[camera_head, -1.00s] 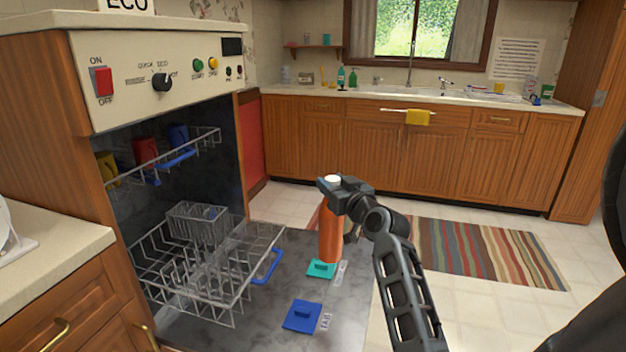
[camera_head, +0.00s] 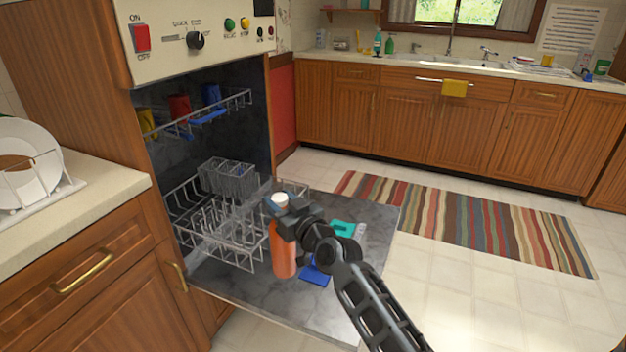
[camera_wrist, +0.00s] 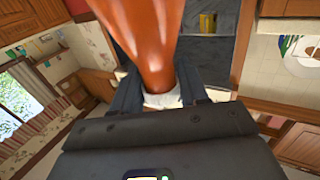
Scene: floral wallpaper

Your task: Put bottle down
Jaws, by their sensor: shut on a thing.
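An orange bottle with a white cap (camera_head: 284,252) is upright in the head view, held near its top by my gripper (camera_head: 283,213). It appears above the open dishwasher door (camera_head: 230,283), in front of the lower rack; the gap beneath it is hard to judge. In the wrist view the orange bottle (camera_wrist: 150,35) runs up from between the dark fingers of my gripper (camera_wrist: 163,92), with its white cap close to the palm. The gripper is shut on the bottle's neck.
The dishwasher's lower rack (camera_head: 215,245) is pulled out behind the bottle. A blue flap (camera_head: 316,274) and a teal flap (camera_head: 342,228) are on the door. A counter with a plate rack (camera_head: 50,190) stands left. A striped rug (camera_head: 470,220) lies on the floor.

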